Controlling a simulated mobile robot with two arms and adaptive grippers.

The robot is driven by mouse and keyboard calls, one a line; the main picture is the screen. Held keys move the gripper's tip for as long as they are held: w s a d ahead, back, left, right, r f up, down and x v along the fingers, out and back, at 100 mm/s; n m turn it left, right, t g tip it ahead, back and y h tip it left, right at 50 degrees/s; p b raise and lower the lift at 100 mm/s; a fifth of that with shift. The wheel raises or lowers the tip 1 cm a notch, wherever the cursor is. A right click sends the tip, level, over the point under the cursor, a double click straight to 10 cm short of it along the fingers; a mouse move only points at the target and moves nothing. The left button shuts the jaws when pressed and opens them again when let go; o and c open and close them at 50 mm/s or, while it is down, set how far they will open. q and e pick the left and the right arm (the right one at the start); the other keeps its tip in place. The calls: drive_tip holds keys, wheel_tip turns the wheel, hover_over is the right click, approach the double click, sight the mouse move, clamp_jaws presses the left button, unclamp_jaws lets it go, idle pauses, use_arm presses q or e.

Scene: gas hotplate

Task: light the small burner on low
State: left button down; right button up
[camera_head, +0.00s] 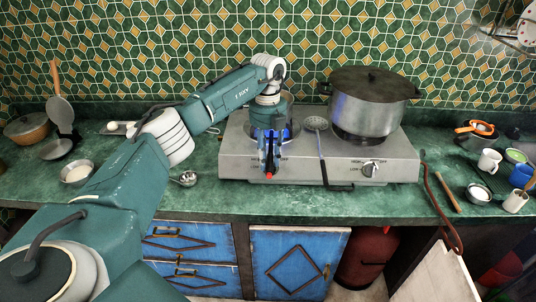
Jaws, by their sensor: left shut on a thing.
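The steel hotplate (228,163) stands on the green counter. A dark-lidded pot (370,103) sits over its right burner. The right knob (369,169) is on the front panel between HIGH and LOW marks. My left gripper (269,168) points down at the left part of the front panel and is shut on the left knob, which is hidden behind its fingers. My left wrist covers the left burner. A blue glow (289,134) shows around the wrist there; I cannot tell how much of it is flame. My right gripper is out of view.
A small ladle (187,179) lies left of the hotplate. A red hose (437,200) and a wooden stick (447,192) lie to the right, near mugs (489,161). A red gas cylinder (366,256) stands below.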

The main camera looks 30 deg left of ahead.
use_arm(q)
drive_tip(key=shift+s+d+r, duration=0.1)
drive_tip(key=shift+s+d, duration=0.05)
drive_tip(key=s+d+r+p, duration=0.2)
drive_tip(key=s+d+p, duration=0.5)
drive_tip(key=s, duration=0.7)
drive_tip(key=shift+d, duration=0.8)
